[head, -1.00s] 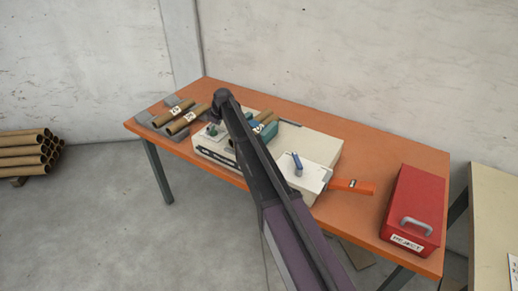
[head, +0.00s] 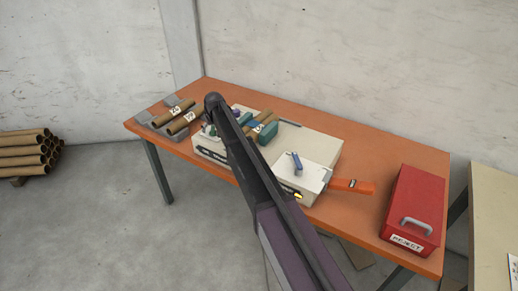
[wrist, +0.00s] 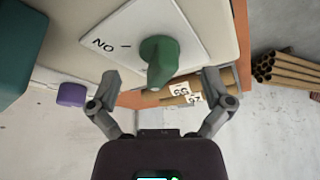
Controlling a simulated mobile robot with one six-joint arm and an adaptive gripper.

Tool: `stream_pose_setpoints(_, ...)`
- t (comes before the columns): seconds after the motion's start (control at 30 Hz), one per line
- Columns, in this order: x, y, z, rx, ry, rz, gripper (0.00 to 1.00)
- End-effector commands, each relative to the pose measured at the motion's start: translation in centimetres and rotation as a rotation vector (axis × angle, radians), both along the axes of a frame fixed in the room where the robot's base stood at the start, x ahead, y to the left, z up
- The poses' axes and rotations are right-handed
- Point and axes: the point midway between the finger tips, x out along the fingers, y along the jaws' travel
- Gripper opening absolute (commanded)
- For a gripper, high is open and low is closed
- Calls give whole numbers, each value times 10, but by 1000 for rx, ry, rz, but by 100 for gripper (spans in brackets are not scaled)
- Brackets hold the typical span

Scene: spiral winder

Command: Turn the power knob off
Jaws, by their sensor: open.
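The power knob (wrist: 159,58) is green and stands on a white plate (wrist: 125,35) marked "ON" with a short line, in the wrist view. My gripper (wrist: 161,78) is open, with one finger on each side of the knob's lower end and gaps to both fingers. I cannot tell the exact depth between fingertips and knob. In the head view the cream winder machine (head: 315,148) sits on the orange table, and my arm crosses in front of it. The knob is mostly hidden there behind my arm.
Labelled cardboard tubes (head: 180,122) lie at the table's left end. A red reject box (head: 413,210) stands at the table's right end. A purple button (wrist: 72,95) is left of the knob.

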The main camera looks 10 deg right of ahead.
Motion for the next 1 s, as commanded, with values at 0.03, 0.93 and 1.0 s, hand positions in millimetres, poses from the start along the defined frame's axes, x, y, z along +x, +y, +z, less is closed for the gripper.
stream_pose_setpoints(0.03,0,1,0,-1,0,-24,100)
stream_pose_setpoints(0.93,-24,-4,61,0,0,-152,100)
stream_pose_setpoints(1.0,-26,-5,67,0,0,-152,100)
